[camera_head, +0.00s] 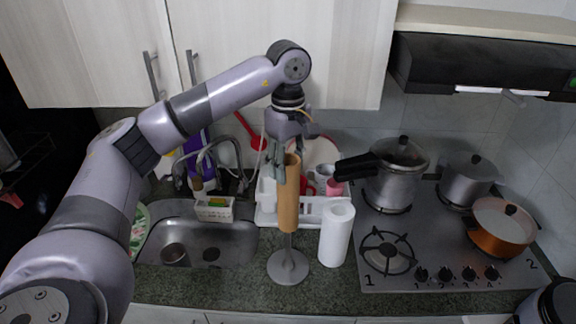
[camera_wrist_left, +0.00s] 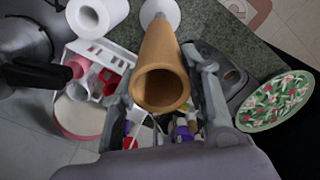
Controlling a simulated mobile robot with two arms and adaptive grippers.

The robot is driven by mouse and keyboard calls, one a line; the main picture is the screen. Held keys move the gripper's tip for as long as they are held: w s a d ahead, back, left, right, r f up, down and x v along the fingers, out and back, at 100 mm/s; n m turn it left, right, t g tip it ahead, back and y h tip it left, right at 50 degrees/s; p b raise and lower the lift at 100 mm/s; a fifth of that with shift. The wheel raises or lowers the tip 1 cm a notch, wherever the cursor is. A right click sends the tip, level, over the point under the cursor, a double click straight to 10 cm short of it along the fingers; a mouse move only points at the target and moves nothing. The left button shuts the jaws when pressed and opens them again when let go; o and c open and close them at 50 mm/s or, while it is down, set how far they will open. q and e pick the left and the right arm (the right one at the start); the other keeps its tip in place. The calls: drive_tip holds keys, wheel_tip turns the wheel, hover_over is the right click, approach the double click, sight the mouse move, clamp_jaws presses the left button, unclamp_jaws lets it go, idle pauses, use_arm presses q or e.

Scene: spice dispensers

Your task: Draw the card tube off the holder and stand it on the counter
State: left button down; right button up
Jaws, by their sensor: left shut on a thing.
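The brown card tube (camera_head: 289,205) stands upright over the grey holder (camera_head: 288,268), with its lower end above the round base. A short length of the holder's rod shows below the tube; how far the rod reaches inside it is hidden. My left gripper (camera_head: 286,172) is shut on the tube near its top, coming from above. In the left wrist view the tube (camera_wrist_left: 161,65) lies between the fingers, its open top end facing the camera, and part of the holder's base (camera_wrist_left: 160,12) shows beyond it. My right gripper is not in view.
A white paper roll (camera_head: 336,236) stands on the counter (camera_head: 225,285) just right of the holder. Behind are a white dish rack (camera_head: 268,216) and a sink (camera_head: 190,235) at left. The stove (camera_head: 440,250) with pots is at right. Counter left of the holder is clear.

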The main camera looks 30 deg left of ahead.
use_arm(q)
drive_tip(key=shift+r, duration=4.15)
drive_tip(key=shift+r, duration=2)
